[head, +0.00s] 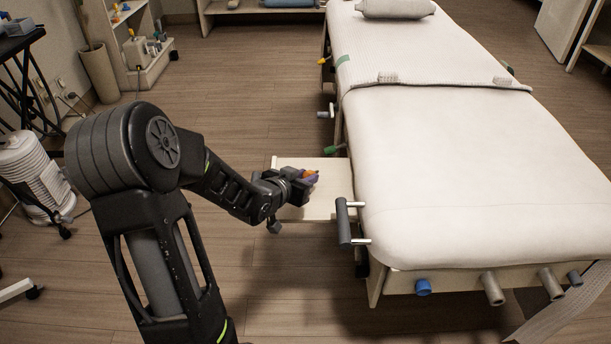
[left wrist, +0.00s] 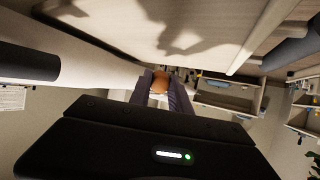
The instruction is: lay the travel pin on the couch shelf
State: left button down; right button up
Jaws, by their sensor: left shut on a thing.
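My left gripper (head: 306,178) reaches in from the left and is shut on a small orange piece, which I take to be the travel pin (head: 311,172). In the left wrist view the pin (left wrist: 160,82) shows as an orange-brown end between the two dark purplish fingers (left wrist: 160,92); the rest of it is hidden. The couch shelf (head: 336,186) is a pale flat board jutting from the couch's left side. The gripper is over this board in the head view; I cannot tell whether the pin touches it. My right gripper is not in view.
The white padded couch (head: 460,160) fills the right side. A dark grey handle (head: 344,222) stands at its near left corner, beside the shelf. A green-ended knob (head: 334,150) sticks out behind the shelf.

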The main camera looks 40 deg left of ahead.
pick_arm(q)
jog(key=shift+f, duration=0.5)
jog(key=c, duration=1.1)
grip_release()
jog(key=p+v, duration=0.1)
jog(key=v, duration=0.6)
jog(key=shift+s+r, duration=0.2)
jog(key=shift+s, duration=0.2)
